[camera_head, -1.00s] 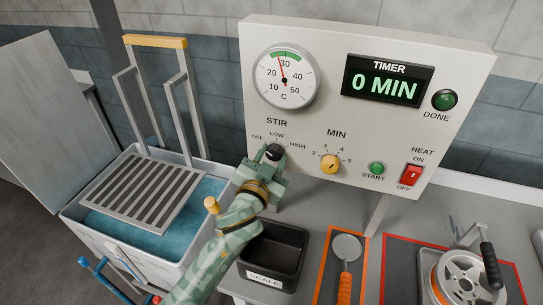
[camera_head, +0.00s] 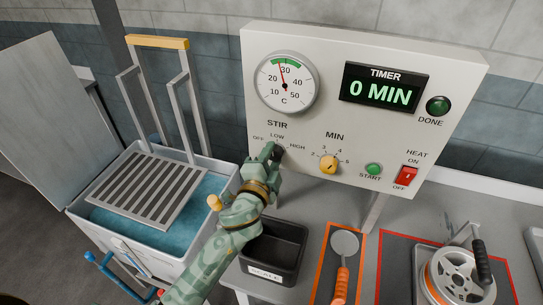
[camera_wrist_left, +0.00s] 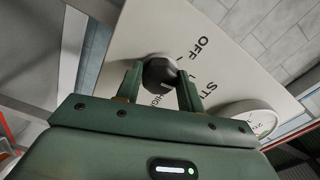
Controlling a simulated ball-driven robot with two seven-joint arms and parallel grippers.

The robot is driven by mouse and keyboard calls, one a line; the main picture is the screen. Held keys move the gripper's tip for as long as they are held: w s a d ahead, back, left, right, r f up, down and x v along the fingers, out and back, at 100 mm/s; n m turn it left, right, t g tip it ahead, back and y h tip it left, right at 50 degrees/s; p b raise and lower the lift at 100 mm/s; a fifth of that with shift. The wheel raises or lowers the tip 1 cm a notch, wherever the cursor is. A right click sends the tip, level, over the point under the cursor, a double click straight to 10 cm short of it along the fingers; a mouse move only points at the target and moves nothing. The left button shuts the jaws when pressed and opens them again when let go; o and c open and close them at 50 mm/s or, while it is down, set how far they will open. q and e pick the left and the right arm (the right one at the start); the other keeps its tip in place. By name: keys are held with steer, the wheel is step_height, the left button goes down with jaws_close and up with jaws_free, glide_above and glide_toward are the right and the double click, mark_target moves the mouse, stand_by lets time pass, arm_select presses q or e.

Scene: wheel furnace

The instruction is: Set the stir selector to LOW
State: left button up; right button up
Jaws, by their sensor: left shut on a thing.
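The stir selector is a dark faceted knob (camera_wrist_left: 158,72) under the STIR label on the white control panel (camera_head: 330,115). OFF, LOW and HIGH are printed around it. My left gripper (camera_head: 273,153) is at the knob, its two green fingers on either side of it in the left wrist view (camera_wrist_left: 160,84), shut on it. In the head view the gripper hides most of the knob, and I cannot tell which label its pointer faces. My right gripper is not in view.
Close by on the panel are the yellow MIN knob (camera_head: 329,165), green START button (camera_head: 373,169) and red HEAT switch (camera_head: 406,176). The round gauge (camera_head: 286,83) is above; the timer (camera_head: 384,88) reads 0 MIN. A water tank (camera_head: 210,190) and black scale tray (camera_head: 273,252) lie below.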

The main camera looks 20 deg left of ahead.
arm_select(q)
steer(key=shift+m, duration=0.5)
steer(key=o, duration=1)
steer(key=s, duration=0.5)
steer(key=s+b, duration=0.1)
steer(key=s, duration=0.5)
steer(key=s+b, duration=0.1)
steer(key=s, duration=0.4)
steer(key=shift+s+a, duration=0.2)
steer(key=shift+a, duration=0.05)
